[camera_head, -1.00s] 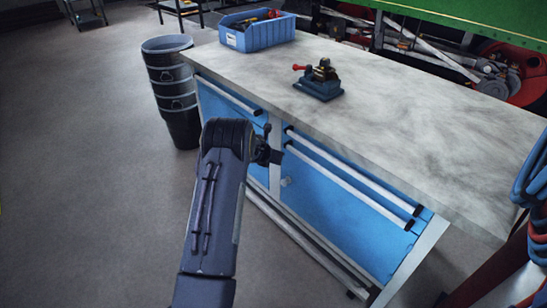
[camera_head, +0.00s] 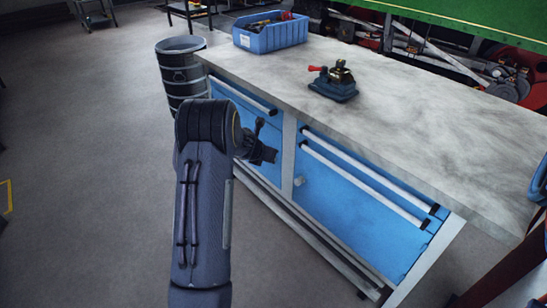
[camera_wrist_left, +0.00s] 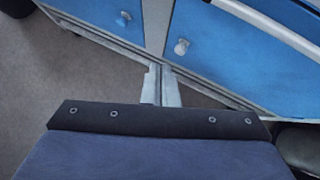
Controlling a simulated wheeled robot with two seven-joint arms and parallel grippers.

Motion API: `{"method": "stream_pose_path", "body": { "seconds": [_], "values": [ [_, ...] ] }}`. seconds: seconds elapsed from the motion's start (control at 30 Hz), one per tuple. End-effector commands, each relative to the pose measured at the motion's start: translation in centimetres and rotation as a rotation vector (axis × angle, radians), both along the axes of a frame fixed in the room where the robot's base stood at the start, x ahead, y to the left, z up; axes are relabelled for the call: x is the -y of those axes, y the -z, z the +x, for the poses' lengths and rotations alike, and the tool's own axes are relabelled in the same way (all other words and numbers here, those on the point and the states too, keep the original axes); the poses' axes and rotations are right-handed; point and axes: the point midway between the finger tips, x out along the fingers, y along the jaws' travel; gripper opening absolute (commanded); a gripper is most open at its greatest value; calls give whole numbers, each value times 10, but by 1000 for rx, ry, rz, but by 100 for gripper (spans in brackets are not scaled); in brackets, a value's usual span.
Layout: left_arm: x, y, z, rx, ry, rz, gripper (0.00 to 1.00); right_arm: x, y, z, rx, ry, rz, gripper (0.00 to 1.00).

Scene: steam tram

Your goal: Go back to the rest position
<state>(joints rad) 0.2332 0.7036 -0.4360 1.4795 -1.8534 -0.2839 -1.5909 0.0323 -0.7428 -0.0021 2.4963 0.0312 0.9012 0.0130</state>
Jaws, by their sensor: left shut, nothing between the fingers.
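My left gripper (camera_head: 266,154) is in front of the blue cabinet doors of the workbench, below the worktop level in the head picture. In the left wrist view its two fingers (camera_wrist_left: 161,88) are close together, with nothing held between them. The fingers point toward the lower edge of the cabinet and appear apart from it. My right gripper is in neither view.
The workbench (camera_head: 400,120) has a pale worktop, blue doors and white bar handles. A small vise (camera_head: 334,82) and a blue bin (camera_head: 270,36) with tools stand on it. Floor at left is clear.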

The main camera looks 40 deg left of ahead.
Motion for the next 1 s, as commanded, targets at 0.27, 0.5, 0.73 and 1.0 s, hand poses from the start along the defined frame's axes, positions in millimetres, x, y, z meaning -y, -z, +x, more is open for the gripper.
{"method": "stream_pose_path", "body": {
  "seconds": [0.27,0.5,0.73,1.0],
  "values": [
    [-1,-6,-6,0,0,0,0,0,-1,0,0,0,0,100],
    [-5,-76,-17,129,-276,-184,0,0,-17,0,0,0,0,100],
    [18,-208,-105,362,-1066,-884,0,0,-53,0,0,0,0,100],
    [134,-259,-254,196,-1923,-1690,0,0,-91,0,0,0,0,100]
  ]
}}
